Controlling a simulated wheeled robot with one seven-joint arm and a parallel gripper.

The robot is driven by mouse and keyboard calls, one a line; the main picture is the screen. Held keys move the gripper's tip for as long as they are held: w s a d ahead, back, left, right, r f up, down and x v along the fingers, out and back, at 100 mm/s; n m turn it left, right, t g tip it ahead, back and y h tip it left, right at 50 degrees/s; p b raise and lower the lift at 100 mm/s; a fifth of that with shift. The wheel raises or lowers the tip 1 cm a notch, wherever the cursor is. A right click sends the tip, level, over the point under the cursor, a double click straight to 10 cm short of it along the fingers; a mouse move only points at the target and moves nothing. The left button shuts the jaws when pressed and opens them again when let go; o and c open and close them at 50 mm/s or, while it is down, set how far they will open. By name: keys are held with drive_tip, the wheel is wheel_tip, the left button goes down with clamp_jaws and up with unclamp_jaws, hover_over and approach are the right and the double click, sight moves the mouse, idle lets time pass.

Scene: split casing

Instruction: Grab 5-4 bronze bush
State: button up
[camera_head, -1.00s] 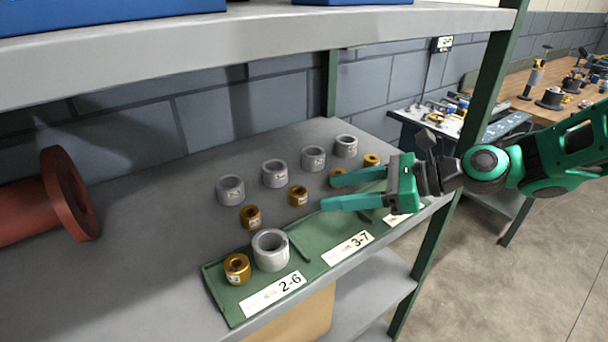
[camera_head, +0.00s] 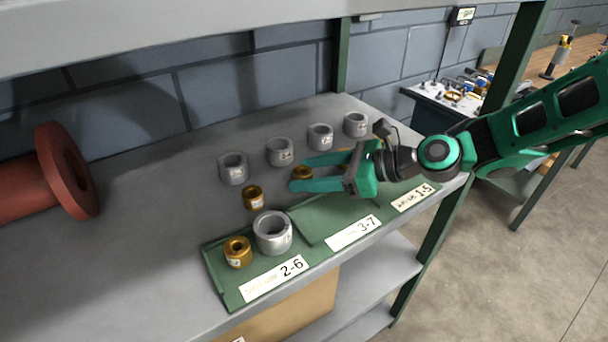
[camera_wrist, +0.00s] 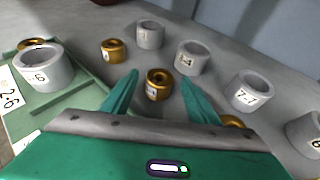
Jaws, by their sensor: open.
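A small bronze bush (camera_head: 302,173) stands on the grey shelf between the two green fingers of my gripper (camera_head: 298,173). It also shows between the spread fingertips in the wrist view (camera_wrist: 157,86); its white label is too small to read. The fingers are open, with a gap on both sides of the bush in that view. A second bronze bush (camera_head: 253,198) stands to the left, a third (camera_head: 237,252) on the green tray (camera_head: 210,270) at the 2-6 label. Another (camera_wrist: 232,120) is mostly hidden behind my gripper. I cannot tell which is 5-4.
Several grey rings stand in a row behind the bushes, one marked 7-7 (camera_wrist: 249,91). A larger grey ring (camera_head: 273,233) sits on the tray beside the bronze bush. The 3-7 and 1-5 places look empty. A red flanged cylinder (camera_head: 65,170) lies at left. An upper shelf (camera_head: 200,45) hangs above.

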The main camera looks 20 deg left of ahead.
drive_tip(key=shift+x, duration=0.9)
clamp_jaws()
drive_tip(key=shift+r, duration=0.2)
